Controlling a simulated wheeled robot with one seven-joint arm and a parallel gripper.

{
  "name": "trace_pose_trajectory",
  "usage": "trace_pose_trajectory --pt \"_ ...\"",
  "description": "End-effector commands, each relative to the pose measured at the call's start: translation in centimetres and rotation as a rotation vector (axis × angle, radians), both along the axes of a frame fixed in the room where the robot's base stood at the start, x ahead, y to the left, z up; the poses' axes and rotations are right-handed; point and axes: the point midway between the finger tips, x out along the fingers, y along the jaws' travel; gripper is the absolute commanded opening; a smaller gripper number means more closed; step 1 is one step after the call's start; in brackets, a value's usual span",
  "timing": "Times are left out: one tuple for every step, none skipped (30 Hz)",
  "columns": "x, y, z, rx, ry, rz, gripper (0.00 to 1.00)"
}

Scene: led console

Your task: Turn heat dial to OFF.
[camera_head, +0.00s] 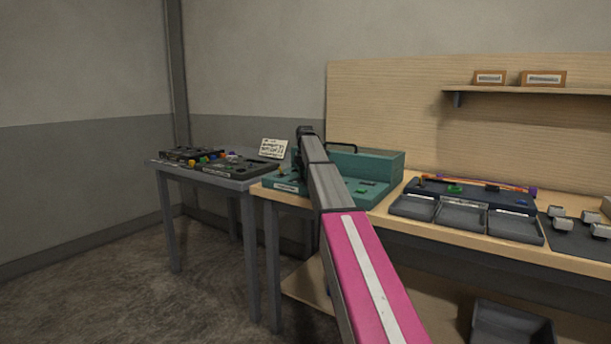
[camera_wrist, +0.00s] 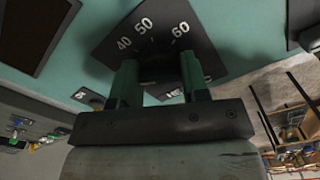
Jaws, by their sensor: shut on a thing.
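The heat dial (camera_wrist: 158,70) is a dark knob on a black scale plate (camera_wrist: 154,20) with the white numbers 40, 50 and 60 in the wrist view. The plate sits on the teal console (camera_head: 375,165), which stands on the wooden bench in the head view. My gripper (camera_wrist: 160,82) has one dark green finger on each side of the knob and is shut on it. The fingers hide much of the knob, and I cannot read its pointer. No OFF mark can be made out. In the head view my arm hides the dial.
A grey table (camera_head: 228,168) with dark trays stands left of the bench. Right of the console are open grey trays (camera_head: 463,215) and a dark board with small grey blocks (camera_head: 563,224). A white printed card (camera_head: 273,148) stands behind the console's left end.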

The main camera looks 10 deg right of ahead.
Motion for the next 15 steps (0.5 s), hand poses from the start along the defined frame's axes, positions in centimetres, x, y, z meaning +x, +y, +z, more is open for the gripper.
trace_pose_trajectory --pt "0.01 -0.01 0.03 0.0 0.0 0.022 0.18" --pt "0.01 -0.01 0.03 0.0 0.0 0.035 0.18" --pt "0.01 -0.01 0.03 0.0 0.0 0.05 0.18" --pt "0.01 -0.01 0.03 0.0 0.0 0.061 0.18" --pt "0.01 -0.01 0.03 0.0 0.0 0.069 0.18" --pt "0.01 -0.01 0.03 0.0 0.0 0.08 0.18" --pt "0.01 -0.01 0.03 0.0 0.0 0.087 0.18" --pt "0.01 -0.01 0.03 0.0 0.0 0.093 0.18" --pt "0.01 -0.01 0.03 0.0 0.0 0.099 0.18" --pt "0.01 -0.01 0.03 0.0 0.0 0.103 0.18" --pt "0.01 -0.01 0.02 0.0 0.0 0.106 0.18" --pt "0.01 -0.01 0.03 0.0 0.0 0.109 0.18" --pt "0.01 -0.01 0.03 0.0 0.0 0.111 0.18" --pt "0.01 -0.01 0.03 0.0 0.0 0.113 0.18" --pt "0.01 -0.01 0.03 0.0 0.0 0.114 0.18"
